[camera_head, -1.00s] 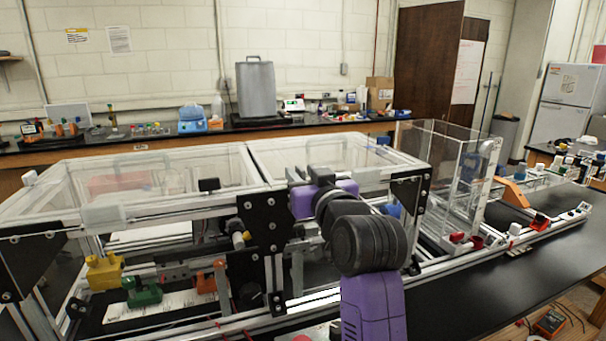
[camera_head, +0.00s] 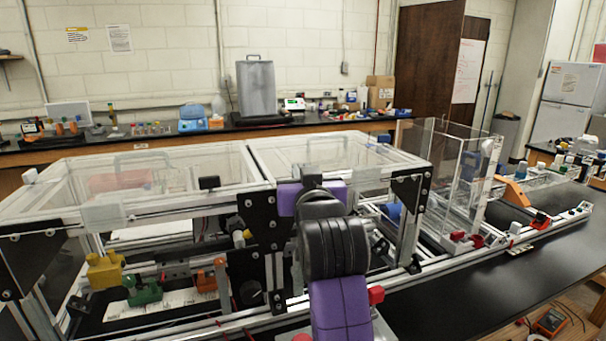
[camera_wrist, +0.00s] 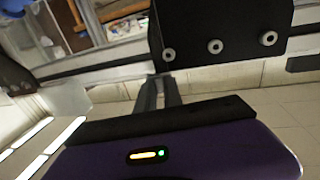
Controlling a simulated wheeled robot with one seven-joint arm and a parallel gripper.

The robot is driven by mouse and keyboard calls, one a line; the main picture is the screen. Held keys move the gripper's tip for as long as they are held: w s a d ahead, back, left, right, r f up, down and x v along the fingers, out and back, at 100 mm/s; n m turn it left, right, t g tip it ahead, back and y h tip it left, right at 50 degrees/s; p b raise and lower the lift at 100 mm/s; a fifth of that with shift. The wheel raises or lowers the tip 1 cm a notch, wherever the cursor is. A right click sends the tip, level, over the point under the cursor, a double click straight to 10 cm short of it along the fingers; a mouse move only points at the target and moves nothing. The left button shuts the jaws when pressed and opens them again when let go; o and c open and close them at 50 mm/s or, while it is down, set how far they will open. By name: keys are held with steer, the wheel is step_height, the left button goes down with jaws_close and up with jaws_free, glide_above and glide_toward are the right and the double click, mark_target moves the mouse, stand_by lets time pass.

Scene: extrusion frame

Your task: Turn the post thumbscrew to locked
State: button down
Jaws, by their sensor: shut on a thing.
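My gripper (camera_wrist: 165,92) shows in the wrist view as two dark, narrow fingers beyond its purple body, close together beside a black bolted plate (camera_wrist: 218,28). In the head view its purple housing (camera_head: 290,197) is at the middle post, just right of the black corner plate (camera_head: 262,222). My arm and wrist cover the fingertips there. The post thumbscrew cannot be made out in either view; it is hidden at the fingers. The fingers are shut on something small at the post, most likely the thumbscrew. Its locked or unlocked position cannot be seen.
Clear-lidded enclosures (camera_head: 150,180) on aluminium extrusions surround the post. A yellow block (camera_head: 104,270), a green block (camera_head: 143,291) and an orange block (camera_head: 221,275) sit at the left. A clear tall box (camera_head: 465,185) stands right. The black benchtop (camera_head: 480,285) at front right is mostly free.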

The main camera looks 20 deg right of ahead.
steer(key=m+h+b, duration=0.1)
steer(key=m+g+h+b, duration=0.1)
steer(key=h, duration=0.1)
steer(key=m+h+b, duration=0.1)
steer(key=h+b, duration=0.1)
steer(key=shift+w+a+f+m+g, duration=0.15)
steer(key=shift+a+f+m+g, duration=0.15)
steer(key=shift+a+g, duration=0.1)
steer(key=m+g+h+b, duration=0.2)
steer(key=m+h+b, duration=0.1)
steer(key=h, duration=0.1)
steer(key=shift+w+r+g, duration=0.1)
steer(key=shift+r+g, duration=0.15)
steer(key=shift+g, duration=0.15)
steer(key=shift+h+b, duration=0.3)
steer(key=shift+b, duration=0.05)
steer(key=c, duration=1.5)
jaws_free()
steer(key=shift+b+v, duration=0.55)
steer(key=shift+v, duration=3.35)
steer(key=shift+r, duration=0.2)
